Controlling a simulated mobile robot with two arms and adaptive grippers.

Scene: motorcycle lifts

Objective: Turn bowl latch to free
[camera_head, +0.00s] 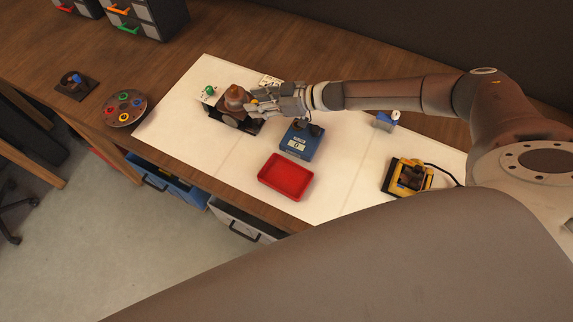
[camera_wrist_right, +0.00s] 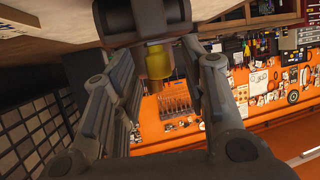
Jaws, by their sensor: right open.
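A dark device with a brown, rounded bowl (camera_head: 235,98) on top stands at the left part of the white mat. My right gripper (camera_head: 256,104) reaches in from the right, with its fingertips beside the bowl. A small yellow part shows at the fingertips. In the right wrist view, a brass-yellow part (camera_wrist_right: 158,62) sits between the two open fingers, below a dark round body (camera_wrist_right: 140,18). The fingers stand apart from the yellow part on both sides. I cannot tell which piece is the latch. My left gripper is not in view.
A blue scale-like box (camera_head: 300,141) and a red tray (camera_head: 286,177) lie on the white mat (camera_head: 215,155). A yellow-black device (camera_head: 408,176) stands at right, a small blue block (camera_head: 386,121) behind it. A round palette (camera_head: 125,108) lies at left.

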